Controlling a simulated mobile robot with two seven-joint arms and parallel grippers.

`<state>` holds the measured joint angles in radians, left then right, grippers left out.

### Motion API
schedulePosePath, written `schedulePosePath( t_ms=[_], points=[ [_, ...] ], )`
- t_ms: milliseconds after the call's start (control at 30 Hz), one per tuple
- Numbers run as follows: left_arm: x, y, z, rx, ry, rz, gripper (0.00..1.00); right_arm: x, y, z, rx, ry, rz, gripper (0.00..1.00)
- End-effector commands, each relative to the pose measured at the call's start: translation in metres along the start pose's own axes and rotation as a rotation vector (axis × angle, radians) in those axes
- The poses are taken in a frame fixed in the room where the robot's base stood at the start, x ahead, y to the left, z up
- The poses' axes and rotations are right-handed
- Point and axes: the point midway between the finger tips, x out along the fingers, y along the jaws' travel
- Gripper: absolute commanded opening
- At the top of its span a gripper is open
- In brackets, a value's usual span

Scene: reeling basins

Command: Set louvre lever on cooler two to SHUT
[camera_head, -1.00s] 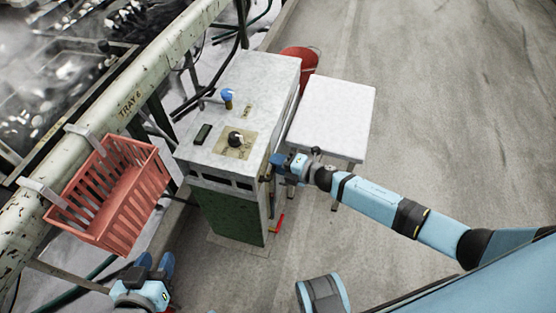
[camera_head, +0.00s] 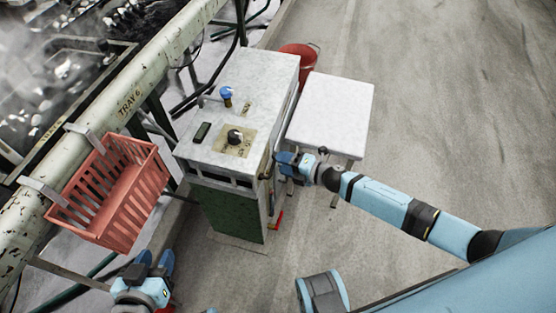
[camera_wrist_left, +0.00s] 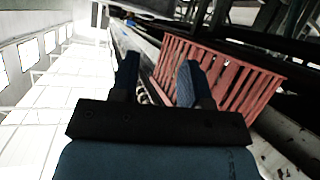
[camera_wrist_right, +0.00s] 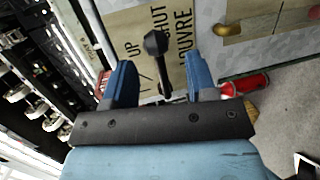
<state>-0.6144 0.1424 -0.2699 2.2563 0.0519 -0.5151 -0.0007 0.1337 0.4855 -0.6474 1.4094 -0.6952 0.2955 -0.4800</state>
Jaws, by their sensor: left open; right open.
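The cooler cabinet (camera_head: 225,160) has a pale top and a green lower front in the head view. My right gripper (camera_head: 275,163) is open beside its right side wall. The right wrist view shows the black louvre lever (camera_wrist_right: 157,68) in front of a tan plate (camera_wrist_right: 130,27) marked UP, SHUT and LOUVRE. The lever appears between the open fingers of my right gripper (camera_wrist_right: 160,82); I cannot tell whether they touch it. Its knob lies near the lettering between UP and SHUT. My left gripper (camera_head: 155,262) is open and empty near the lower left, below the basket.
A red basket (camera_head: 120,200) hangs on the pipe rail (camera_head: 160,70) at left. A white-topped stool (camera_head: 330,108) and a red bucket (camera_head: 300,55) stand right of the cabinet. A black dial (camera_head: 235,137) and blue-knobbed valve (camera_head: 226,92) are on top. The floor at right is clear.

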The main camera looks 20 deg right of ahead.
Motion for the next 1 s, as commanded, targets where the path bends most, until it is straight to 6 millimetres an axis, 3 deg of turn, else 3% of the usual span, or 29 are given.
schedulePosePath(
  t_ms=[200, 433, 633, 1000],
  points=[
    [-0.001, -0.002, 0.001, 0.006, -0.018, -0.007, 0.43, -0.054, 0.000, -0.001, 0.003, 0.000, -0.003, 0.52],
    [-0.001, -0.004, 0.002, 0.011, -0.026, -0.013, 0.43, -0.096, 0.000, -0.001, 0.003, 0.000, -0.002, 0.52],
    [-0.001, -0.004, 0.001, 0.011, -0.027, -0.015, 0.43, -0.110, 0.000, 0.000, 0.002, 0.000, -0.001, 0.52],
    [-0.001, -0.004, 0.002, 0.010, -0.027, -0.014, 0.43, -0.111, 0.000, 0.000, 0.002, 0.000, 0.000, 0.52]
  ],
)
